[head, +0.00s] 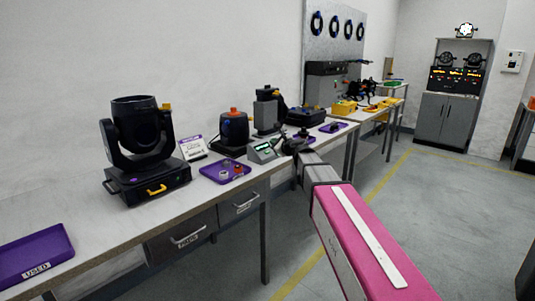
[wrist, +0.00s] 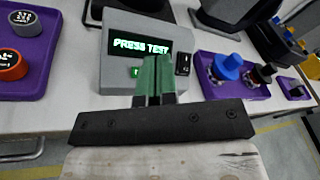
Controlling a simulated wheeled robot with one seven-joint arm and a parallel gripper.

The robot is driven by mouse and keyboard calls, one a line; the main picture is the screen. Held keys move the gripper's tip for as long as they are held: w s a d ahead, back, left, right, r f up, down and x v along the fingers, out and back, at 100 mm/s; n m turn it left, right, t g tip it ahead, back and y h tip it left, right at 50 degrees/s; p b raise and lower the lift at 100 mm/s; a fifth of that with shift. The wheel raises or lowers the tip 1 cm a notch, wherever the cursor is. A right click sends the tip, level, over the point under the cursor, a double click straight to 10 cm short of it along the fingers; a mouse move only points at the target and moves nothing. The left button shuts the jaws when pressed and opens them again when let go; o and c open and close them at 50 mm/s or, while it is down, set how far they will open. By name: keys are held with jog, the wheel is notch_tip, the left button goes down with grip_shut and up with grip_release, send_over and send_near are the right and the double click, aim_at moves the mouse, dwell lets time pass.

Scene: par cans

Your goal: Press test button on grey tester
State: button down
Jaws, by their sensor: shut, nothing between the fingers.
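The grey tester (head: 262,152) stands near the front edge of the bench in the head view, just left of the end of my arm. In the wrist view the tester (wrist: 120,24) is straight ahead, its dark screen (wrist: 140,45) reading "PRESS TEST" in green letters. A small green button (wrist: 136,72) shows below the screen, partly hidden by my fingers. A black switch-like part (wrist: 183,64) sits to its right. My gripper (wrist: 155,62) is shut and empty, its green fingertips overlapping the tester's lower front. I cannot tell whether they touch it.
A purple tray (head: 213,171) with small round parts lies left of the tester; another purple tray (wrist: 258,87) with blue and black knobs is right of it. A large black moving-head light (head: 140,150) stands farther left. The floor (head: 440,210) at right is clear.

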jog(key=shift+w+a+f, duration=0.35)
jog(key=shift+a+f, duration=0.1)
jog(key=shift+f, duration=0.25)
jog(key=shift+w+a+f, duration=0.35)
jog(key=shift+a+f, duration=0.05)
jog(key=shift+f, duration=0.25)
jog(key=shift+a+f, duration=0.1)
jog(key=shift+f, duration=0.05)
dwell(1.1)
jog(key=shift+w+a+f, duration=0.1)
jog(key=shift+w+f, duration=0.05)
jog(key=shift+f, duration=0.05)
jog(key=shift+w+a+f, duration=0.15)
jog(key=shift+f, duration=0.15)
dwell(0.7)
jog(key=shift+r, duration=0.15)
dwell(0.3)
jog(key=shift+s+d+r, duration=0.3)
jog(key=shift+d+r, duration=0.05)
jog(key=shift+r, duration=0.15)
jog(key=r, duration=0.1)
jog(key=s+d+r, duration=0.2)
jog(key=r, duration=0.1)
jog(key=shift+d, duration=0.25)
dwell(0.4)
